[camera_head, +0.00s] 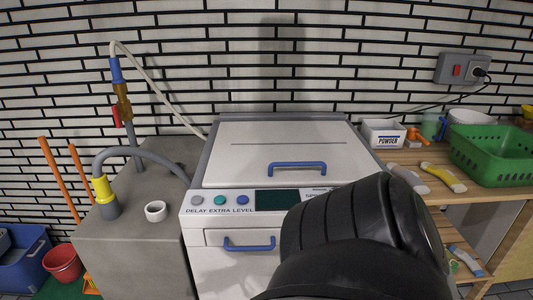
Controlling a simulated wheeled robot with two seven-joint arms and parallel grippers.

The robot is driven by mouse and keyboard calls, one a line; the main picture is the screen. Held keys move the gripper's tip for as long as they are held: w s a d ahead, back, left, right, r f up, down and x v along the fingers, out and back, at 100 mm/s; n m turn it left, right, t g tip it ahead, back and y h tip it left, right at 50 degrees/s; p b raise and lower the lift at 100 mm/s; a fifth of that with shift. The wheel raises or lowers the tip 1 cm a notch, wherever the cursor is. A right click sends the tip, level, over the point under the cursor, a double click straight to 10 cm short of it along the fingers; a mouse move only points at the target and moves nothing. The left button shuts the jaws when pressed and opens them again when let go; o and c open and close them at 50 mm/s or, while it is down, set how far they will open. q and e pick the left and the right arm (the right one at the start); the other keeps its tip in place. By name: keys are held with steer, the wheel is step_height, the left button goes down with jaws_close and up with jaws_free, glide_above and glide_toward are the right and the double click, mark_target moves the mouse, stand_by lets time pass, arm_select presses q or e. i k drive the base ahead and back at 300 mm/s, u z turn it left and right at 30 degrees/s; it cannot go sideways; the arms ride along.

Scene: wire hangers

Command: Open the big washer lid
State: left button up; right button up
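The white washer (208,271) stands in the middle against the wall. Its lid (240,164) lies flat and shut on top, with a blue handle (297,164) near the front edge. The control panel has buttons and a dark display (277,199). A drawer with a second blue handle (249,245) is on the front. A black ribbed part, which looks like one of my arm links, covers the right part of the panel and front. Neither gripper shows.
A grey block (135,250) with pipes and a white cup (155,211) stands left. A wooden bench (440,195) at right holds a powder box (383,133) and green basket (492,155). A red bucket (62,264) stands at lower left. The space above the lid is clear.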

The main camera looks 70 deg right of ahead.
mark_target(244, 154)
steer(key=k, duration=0.4)
steer(key=z, duration=1)
